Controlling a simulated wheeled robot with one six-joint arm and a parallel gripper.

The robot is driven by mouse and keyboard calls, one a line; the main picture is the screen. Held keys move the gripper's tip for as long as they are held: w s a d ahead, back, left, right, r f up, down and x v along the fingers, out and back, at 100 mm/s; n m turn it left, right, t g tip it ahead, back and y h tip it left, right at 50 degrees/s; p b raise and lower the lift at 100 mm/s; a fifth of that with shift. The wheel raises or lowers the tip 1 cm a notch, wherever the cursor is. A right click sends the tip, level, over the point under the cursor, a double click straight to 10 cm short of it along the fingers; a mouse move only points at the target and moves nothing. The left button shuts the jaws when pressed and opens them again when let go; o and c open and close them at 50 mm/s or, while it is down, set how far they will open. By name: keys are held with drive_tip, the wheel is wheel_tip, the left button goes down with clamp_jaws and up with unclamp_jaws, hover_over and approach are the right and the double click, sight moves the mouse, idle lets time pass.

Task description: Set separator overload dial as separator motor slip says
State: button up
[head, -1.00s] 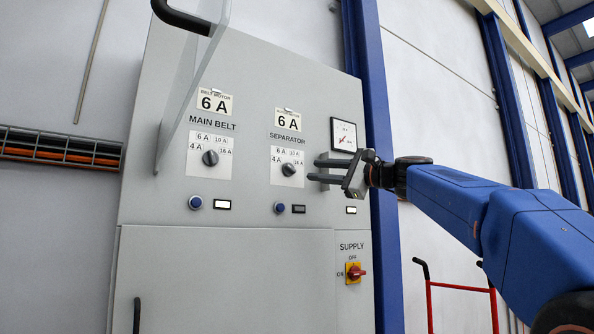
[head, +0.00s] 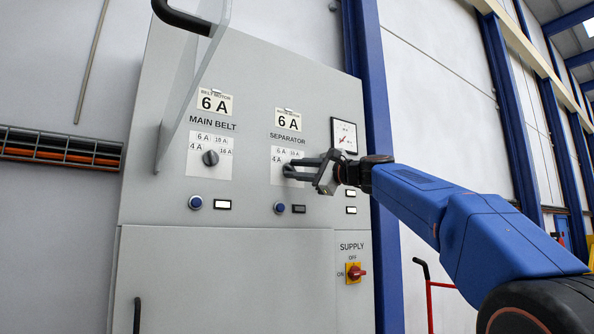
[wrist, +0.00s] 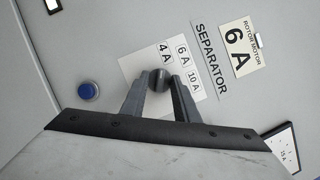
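The separator dial (head: 287,170) is a dark round knob on a white plate marked 4 A, 6 A, 10 A and more, under the word SEPARATOR. It also shows in the wrist view (wrist: 160,77); its pointer is too small to read. The slip (head: 287,120) above it reads 6 A; in the wrist view the slip (wrist: 239,47) reads ROTOR MOTOR 6 A. My gripper (head: 297,168) is at the dial. In the wrist view its fingers lie on either side of the knob, open, with small gaps showing. The 16 A mark is hidden by my gripper.
The main belt dial (head: 210,158) with its own 6 A slip (head: 214,104) is to the left. A raised clear cover (head: 188,85) stands out there. Blue buttons (head: 279,208) sit below, a meter (head: 344,136) at right, and the red supply switch (head: 356,272) lower right.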

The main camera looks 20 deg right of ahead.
clamp_jaws()
drive_tip(key=shift+m, duration=0.3)
drive_tip(key=m+t, duration=0.1)
drive_tip(key=m, duration=0.2)
drive_tip(key=shift+a+f+m+t, duration=0.15)
drive_tip(key=shift+m+t, duration=0.25)
drive_tip(key=shift+a+f+m+t+h, duration=0.1)
drive_tip(key=shift+m+t+h, duration=0.45)
drive_tip(key=shift+m, duration=0.8)
drive_tip(key=shift+m+t+h, duration=0.45)
drive_tip(key=shift+m+h, duration=0.2)
drive_tip(key=shift+m, duration=1)
drive_tip(key=shift+o, duration=0.7)
unclamp_jaws()
drive_tip(key=shift+s, duration=0.1)
